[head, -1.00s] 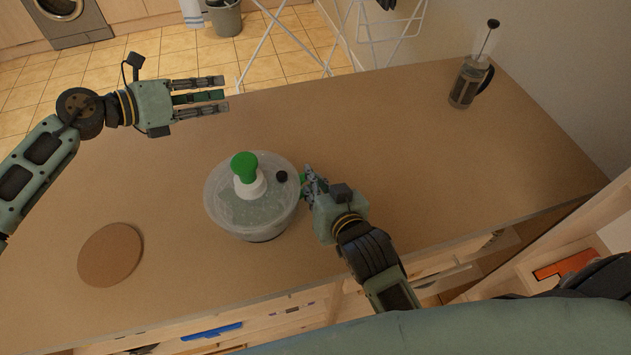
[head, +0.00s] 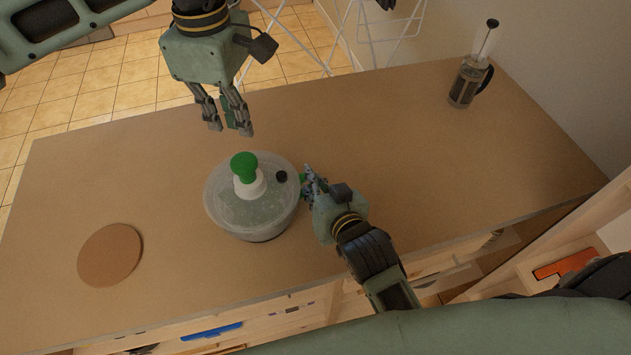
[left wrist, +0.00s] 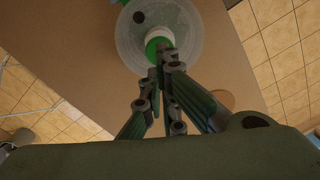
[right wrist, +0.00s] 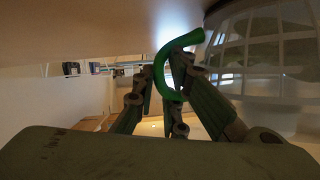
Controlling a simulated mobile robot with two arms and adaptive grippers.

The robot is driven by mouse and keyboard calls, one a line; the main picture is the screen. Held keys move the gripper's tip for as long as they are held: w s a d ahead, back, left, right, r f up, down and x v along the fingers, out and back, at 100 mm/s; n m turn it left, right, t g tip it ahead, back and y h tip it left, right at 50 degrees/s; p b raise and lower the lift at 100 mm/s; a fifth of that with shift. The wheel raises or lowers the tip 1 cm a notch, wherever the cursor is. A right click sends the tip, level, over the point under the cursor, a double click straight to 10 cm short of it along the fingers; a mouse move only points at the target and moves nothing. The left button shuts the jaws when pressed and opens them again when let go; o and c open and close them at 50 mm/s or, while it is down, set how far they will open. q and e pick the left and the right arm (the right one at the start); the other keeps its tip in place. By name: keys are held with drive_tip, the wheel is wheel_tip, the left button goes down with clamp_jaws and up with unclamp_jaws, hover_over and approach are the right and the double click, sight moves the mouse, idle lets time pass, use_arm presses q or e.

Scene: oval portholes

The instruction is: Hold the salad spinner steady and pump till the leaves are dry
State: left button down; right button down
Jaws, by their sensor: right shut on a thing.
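The salad spinner (head: 228,208) stands upright on the counter, a clear round bowl and lid with a green pump knob (head: 244,166) on a white collar and a black button (head: 281,176). The leaves inside cannot be made out. My right gripper (head: 308,183) is at the spinner's right side, shut on its green side handle (right wrist: 163,50), a curved loop in the right wrist view. My left gripper (head: 230,128) is empty beyond the spinner, fingers down and apart, clear of the knob. The left wrist view shows the knob (left wrist: 154,46) past the fingers, partly hidden.
A round brown board (head: 110,255) lies at the counter's left. A French press (head: 467,82) stands at the far right corner. The counter (head: 390,150) is otherwise clear. A white drying rack (head: 345,30) stands on the floor beyond.

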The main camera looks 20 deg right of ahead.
sight(242, 160)
use_arm(q)
drive_tip(key=shift+f, duration=3)
drive_tip(key=shift+f, duration=0.15)
